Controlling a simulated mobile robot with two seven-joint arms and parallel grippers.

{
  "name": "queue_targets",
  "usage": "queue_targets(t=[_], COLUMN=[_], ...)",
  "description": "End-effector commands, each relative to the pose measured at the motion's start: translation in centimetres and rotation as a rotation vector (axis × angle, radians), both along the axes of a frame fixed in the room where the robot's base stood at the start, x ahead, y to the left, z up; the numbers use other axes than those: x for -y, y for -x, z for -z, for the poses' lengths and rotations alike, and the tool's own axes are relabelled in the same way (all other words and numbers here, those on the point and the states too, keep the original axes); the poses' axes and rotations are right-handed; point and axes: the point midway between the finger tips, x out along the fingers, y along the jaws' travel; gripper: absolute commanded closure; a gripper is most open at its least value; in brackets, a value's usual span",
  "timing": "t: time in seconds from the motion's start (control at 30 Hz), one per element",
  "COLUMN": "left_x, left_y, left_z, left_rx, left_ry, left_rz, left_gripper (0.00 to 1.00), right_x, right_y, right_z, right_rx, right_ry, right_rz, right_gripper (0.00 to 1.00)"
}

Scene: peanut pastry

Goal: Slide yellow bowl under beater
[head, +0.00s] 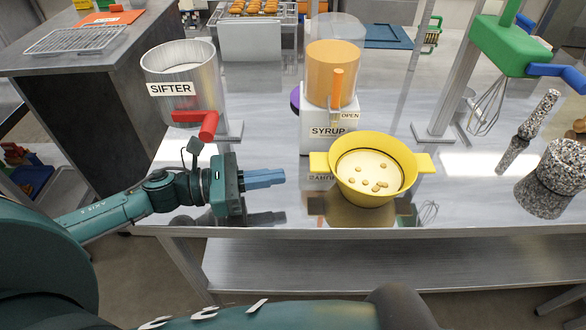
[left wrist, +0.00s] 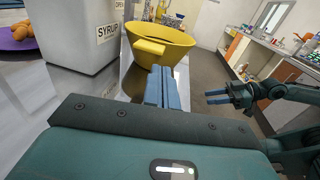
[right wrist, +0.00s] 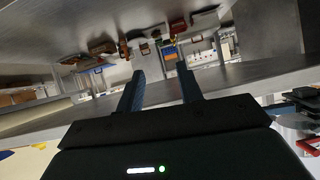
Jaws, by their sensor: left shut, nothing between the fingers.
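The yellow bowl (head: 368,195) stands upright on the steel table, in front of the syrup dispenser, with a pale filling and several peanuts in it. It also shows in the left wrist view (left wrist: 165,45), with one handle toward my gripper. The beater, a wire whisk (head: 488,105) under a green and blue head (head: 505,45), is at the right. My left gripper (head: 282,178) is shut and empty, left of the bowl and apart from its left handle. My right gripper (right wrist: 160,88) is open and empty in the right wrist view, near the table edge; its fingers do not show in the head view.
The syrup dispenser (head: 330,125) stands behind the bowl. The sifter (head: 185,85) with a red handle is at the left. A speckled mortar (head: 555,180) and pestle (head: 525,135) are at the right. A metal post (head: 445,85) rises between bowl and whisk. The tabletop right of the bowl is mostly clear.

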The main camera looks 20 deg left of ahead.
Motion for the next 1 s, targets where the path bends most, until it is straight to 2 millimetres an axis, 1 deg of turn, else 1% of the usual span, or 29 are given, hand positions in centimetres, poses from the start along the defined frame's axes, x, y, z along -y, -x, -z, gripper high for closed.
queue_targets(t=[0.03, 0.1, 0.3, 0.5, 0.73, 0.83, 0.87, 0.97, 1.0], left_x=[0.8, 1.7, 3.4, 3.9, 3.9, 4.4, 4.7, 6.6, 7.7], left_y=[-0.4, -1.0, -1.9, -2.1, -2.1, -2.4, -2.6, -3.7, -4.2], left_z=[-0.4, -0.4, -0.2, 0.0, 0.0, 0.0, 0.1, 0.0, 0.0], left_rx=[0.004, 0.003, 0.001, 0.0, 0.0, 0.002, 0.003, 0.006, 0.007], left_ry=[0.003, 0.003, 0.002, 0.001, 0.0, 0.001, 0.002, 0.004, 0.005], left_rz=[0.003, 0.0, 0.0, 0.001, 0.001, 0.001, 0.001, 0.001, 0.003], left_gripper=[1.0, 1.0, 1.0, 1.0, 1.0, 1.0, 1.0, 1.0, 1.0], right_x=[0.0, 0.0, 0.1, 0.2, 0.2, 0.3, 0.3, 0.2, 0.2], right_y=[0.0, 0.0, 0.0, 0.2, 0.0, 0.0, -0.1, -0.2, -0.2], right_z=[-0.4, -0.7, -0.9, -0.4, -0.4, -0.4, -0.3, -0.2, -0.2], right_rx=[0.001, 0.002, 0.0, -0.011, -0.011, -0.008, -0.007, -0.003, 0.001], right_ry=[0.005, 0.014, 0.028, 0.033, 0.03, 0.027, 0.026, 0.021, 0.019], right_rz=[-0.003, -0.007, -0.011, -0.011, -0.003, -0.001, 0.0, 0.001, 0.001], right_gripper=[0.64, 0.64, 0.64, 0.64, 0.64, 0.64, 0.64, 0.64, 0.64])
